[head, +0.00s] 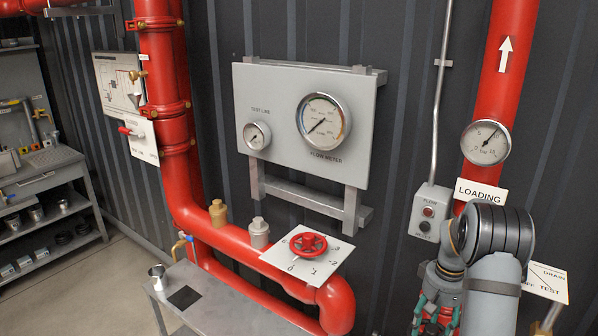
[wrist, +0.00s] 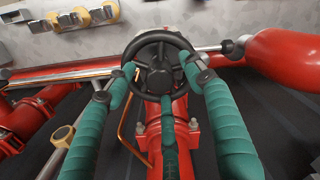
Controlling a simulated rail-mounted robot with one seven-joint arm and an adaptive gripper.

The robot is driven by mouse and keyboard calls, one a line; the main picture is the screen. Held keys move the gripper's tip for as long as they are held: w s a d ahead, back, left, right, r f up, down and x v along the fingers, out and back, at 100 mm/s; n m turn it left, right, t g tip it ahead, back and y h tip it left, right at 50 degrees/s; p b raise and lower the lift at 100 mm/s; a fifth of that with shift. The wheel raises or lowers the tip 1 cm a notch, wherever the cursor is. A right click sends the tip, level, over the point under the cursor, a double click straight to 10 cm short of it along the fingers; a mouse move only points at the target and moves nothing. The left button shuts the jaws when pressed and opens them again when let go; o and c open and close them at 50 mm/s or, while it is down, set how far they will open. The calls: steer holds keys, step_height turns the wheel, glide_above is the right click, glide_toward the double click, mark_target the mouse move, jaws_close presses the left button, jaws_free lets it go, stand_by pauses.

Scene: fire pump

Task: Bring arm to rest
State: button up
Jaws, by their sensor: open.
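My gripper (head: 433,316) is at the lower right of the head view, pointing down, with teal fingers partly cut off by the frame's bottom edge. In the wrist view my gripper (wrist: 157,72) is open, its teal fingers spread. A black handwheel (wrist: 160,62) shows between and beyond the fingertips, on a red pipe (wrist: 167,133). The fingertips overlap the wheel's rim in the picture; I cannot tell whether they touch it. No object is visibly held. The handwheel is not seen in the head view.
A red handwheel (head: 308,244) sits on a numbered plate, left of my arm. A grey gauge panel (head: 360,162) hangs on the wall. A switch box (head: 430,212) and a red upright pipe (head: 507,60) stand close to my arm. A grey bench (head: 215,300) is lower left.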

steer(key=shift+s+r+n+p, duration=0.1)
steer(key=shift+r+n+p, duration=0.1)
steer(key=shift+n+p, duration=0.55)
steer(key=n+p, duration=0.1)
steer(key=n, duration=0.2)
steer(key=n+p, duration=0.2)
steer(key=n, duration=0.5)
steer(key=shift+p, duration=0.3)
steer(key=n+p, duration=0.2)
steer(key=n, duration=0.3)
steer(key=shift+n, duration=0.25)
steer(key=n+p, duration=0.2)
steer(key=n, duration=0.4)
steer(key=shift+n+p, duration=0.3)
steer(key=shift+f+m+b, duration=0.3)
steer(key=shift+m+b, duration=0.2)
steer(key=shift+b, duration=0.05)
steer(key=m+b, duration=0.1)
steer(key=m, duration=0.4)
steer(key=shift+r, duration=0.1)
